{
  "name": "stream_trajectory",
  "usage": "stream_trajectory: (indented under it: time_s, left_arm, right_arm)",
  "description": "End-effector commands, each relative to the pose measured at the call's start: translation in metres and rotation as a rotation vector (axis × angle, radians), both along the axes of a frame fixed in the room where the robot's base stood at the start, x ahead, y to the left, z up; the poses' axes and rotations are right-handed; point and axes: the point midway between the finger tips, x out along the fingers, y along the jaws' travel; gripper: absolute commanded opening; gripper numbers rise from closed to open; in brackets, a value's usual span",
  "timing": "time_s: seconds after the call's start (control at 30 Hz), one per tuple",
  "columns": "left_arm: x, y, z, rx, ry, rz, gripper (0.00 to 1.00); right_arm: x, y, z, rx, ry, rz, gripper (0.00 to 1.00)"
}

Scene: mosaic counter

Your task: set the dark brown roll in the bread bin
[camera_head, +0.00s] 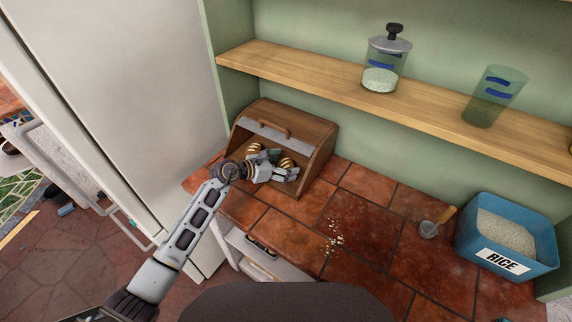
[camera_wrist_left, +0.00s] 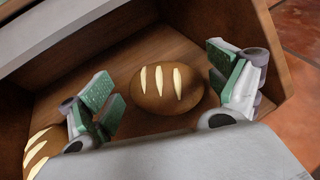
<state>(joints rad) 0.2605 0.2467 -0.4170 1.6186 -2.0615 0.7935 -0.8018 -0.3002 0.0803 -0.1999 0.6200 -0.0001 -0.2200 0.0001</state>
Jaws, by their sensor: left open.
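The wooden bread bin (camera_head: 322,145) stands open on the tiled counter by the fridge. A dark brown roll (camera_wrist_left: 167,86) with three pale slashes lies on its floor; it also shows in the head view (camera_head: 287,161). My left gripper (camera_head: 281,166) reaches into the bin with its fingers open. In the wrist view its green-padded fingers (camera_wrist_left: 172,95) stand either side of the roll, with visible gaps. A second brown slashed roll (camera_wrist_left: 40,148) lies at the left, partly cut off; in the head view it (camera_head: 254,149) sits beside the gripper. My right gripper is out of view.
A blue rice tub (camera_head: 488,258) and a scoop (camera_head: 429,229) stand at the counter's right. Pale grains (camera_head: 335,238) lie scattered mid-counter. A wooden shelf (camera_head: 330,84) holding a jar (camera_head: 381,79) and a green glass (camera_head: 494,98) overhangs behind. The fridge (camera_head: 125,85) borders the left.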

Motion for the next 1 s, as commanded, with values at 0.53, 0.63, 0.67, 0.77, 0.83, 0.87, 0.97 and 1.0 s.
stream_trajectory:
  time_s: [0.53,0.63,0.67,0.77,0.83,0.87,0.97,1.0]
  left_arm:
    - [-0.029,0.042,0.02,0.003,0.0,-0.001,0.9]
    - [-0.034,0.051,0.023,0.002,-0.001,0.001,0.9]
    - [-0.036,0.053,0.024,0.002,-0.001,0.001,0.9]
    - [-0.041,0.06,0.029,0.002,0.0,0.0,0.9]
    - [-0.045,0.066,0.031,0.004,0.0,-0.001,0.9]
    - [-0.047,0.068,0.032,0.002,0.0,0.0,0.9]
    - [-0.051,0.075,0.036,0.002,0.0,0.0,0.9]
    - [-0.053,0.077,0.037,0.002,0.0,0.0,0.9]
  right_arm:
    - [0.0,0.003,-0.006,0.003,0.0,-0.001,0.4]
    - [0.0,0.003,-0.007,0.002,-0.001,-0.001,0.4]
    - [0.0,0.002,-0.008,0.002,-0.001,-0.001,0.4]
    - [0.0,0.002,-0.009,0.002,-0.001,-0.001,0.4]
    - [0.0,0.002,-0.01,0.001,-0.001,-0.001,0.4]
    - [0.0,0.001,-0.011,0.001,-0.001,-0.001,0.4]
    - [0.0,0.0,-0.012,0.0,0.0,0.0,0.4]
    - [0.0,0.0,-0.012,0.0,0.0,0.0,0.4]
